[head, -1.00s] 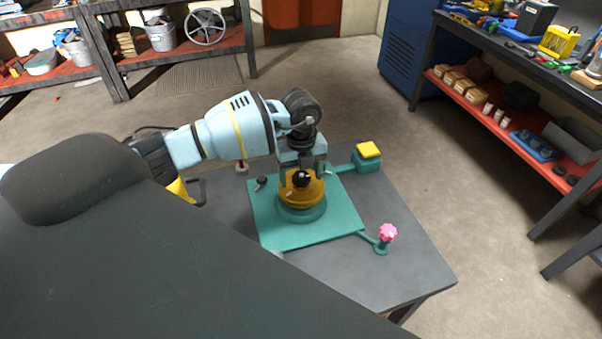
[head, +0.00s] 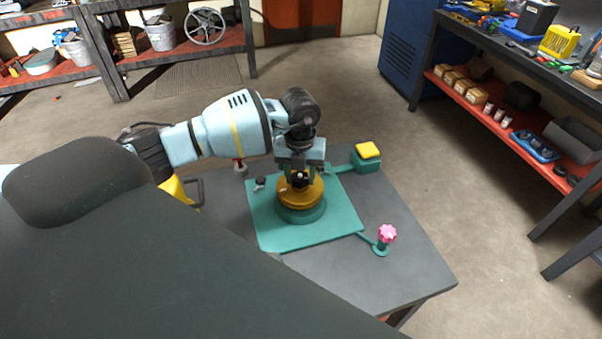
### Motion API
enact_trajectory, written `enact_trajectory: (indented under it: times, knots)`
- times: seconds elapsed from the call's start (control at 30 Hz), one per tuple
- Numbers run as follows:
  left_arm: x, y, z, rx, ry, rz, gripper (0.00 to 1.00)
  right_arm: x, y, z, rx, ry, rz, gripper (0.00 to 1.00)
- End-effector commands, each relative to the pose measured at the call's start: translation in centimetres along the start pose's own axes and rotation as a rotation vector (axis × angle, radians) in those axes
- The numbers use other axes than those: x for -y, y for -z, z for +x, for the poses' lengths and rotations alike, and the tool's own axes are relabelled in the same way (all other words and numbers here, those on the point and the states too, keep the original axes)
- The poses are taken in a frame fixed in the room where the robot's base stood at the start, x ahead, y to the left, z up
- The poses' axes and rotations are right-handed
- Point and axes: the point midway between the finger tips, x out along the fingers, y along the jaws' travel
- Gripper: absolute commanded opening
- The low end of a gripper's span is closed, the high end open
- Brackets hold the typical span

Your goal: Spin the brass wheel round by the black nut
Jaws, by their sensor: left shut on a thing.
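The brass wheel (head: 314,192) lies flat on a round teal base (head: 302,216) in the middle of the teal plate (head: 265,232). My left gripper (head: 301,176) reaches down over the wheel from above and behind. It is shut on the black nut (head: 300,182) on the wheel's top; the nut is mostly hidden by the fingers. My right gripper is not in the head view.
The plate rests on a dark grey table (head: 410,265). A yellow-topped teal block (head: 368,152) stands behind right, and a pink knob (head: 387,233) on a teal stand is at the front right. A small dark-topped part (head: 261,182) stands left of the wheel.

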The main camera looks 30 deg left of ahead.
Motion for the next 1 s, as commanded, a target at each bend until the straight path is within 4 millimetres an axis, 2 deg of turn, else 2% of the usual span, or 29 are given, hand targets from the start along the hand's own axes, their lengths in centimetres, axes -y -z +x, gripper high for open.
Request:
enact_trajectory:
  times: [0.7, 1.0]
  knots:
    - [-0.1, 0.0, 0.1, -0.003, -0.002, 0.835, 0.25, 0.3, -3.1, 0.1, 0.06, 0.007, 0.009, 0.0]
    - [-0.1, 0.0, 0.0, -0.002, -0.001, 0.901, 0.25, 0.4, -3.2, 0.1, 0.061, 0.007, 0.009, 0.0]
